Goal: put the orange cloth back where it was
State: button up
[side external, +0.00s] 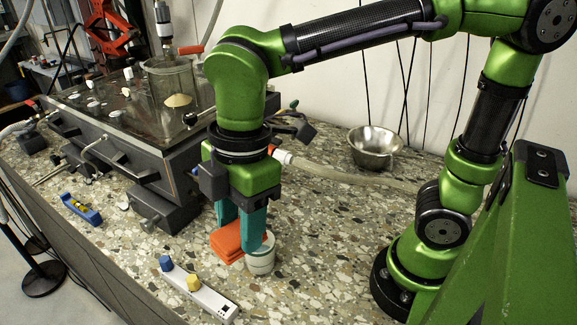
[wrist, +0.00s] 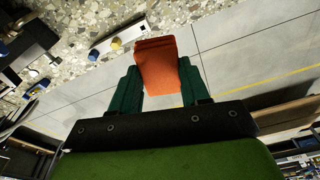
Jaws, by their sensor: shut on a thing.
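The orange cloth (side external: 226,243) is a folded, flat pad. My gripper (side external: 240,240) points down over the speckled worktop, and its two teal fingers are shut on the cloth. In the wrist view the cloth (wrist: 158,66) sits between the fingertips (wrist: 160,80) and sticks out past them. I cannot tell from the side view whether the cloth touches the worktop or hangs just above it. A pale round jar (side external: 262,258) stands right beside the right finger; part of it is hidden, and I cannot tell whether they touch.
A white power strip (side external: 208,297) with blue and yellow plugs lies in front. The dark seepage tank (side external: 115,150) stands on the left, with a blue spirit level (side external: 80,208) before it. A steel bowl (side external: 373,160) and a hose (side external: 345,176) lie behind. Speckled worktop (side external: 325,240) is clear right of the jar.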

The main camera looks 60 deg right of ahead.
jog(key=s+a+n, duration=0.3)
jog(key=s, duration=0.2)
jog(key=f, duration=1.5)
jog(key=w+f, duration=0.1)
jog(key=f, duration=0.6)
jog(key=shift+d+f, duration=0.2)
jog(key=shift+f, duration=0.15)
jog(key=shift+f, duration=0.2)
jog(key=o, duration=0.9)
jog(key=shift+o, duration=0.2)
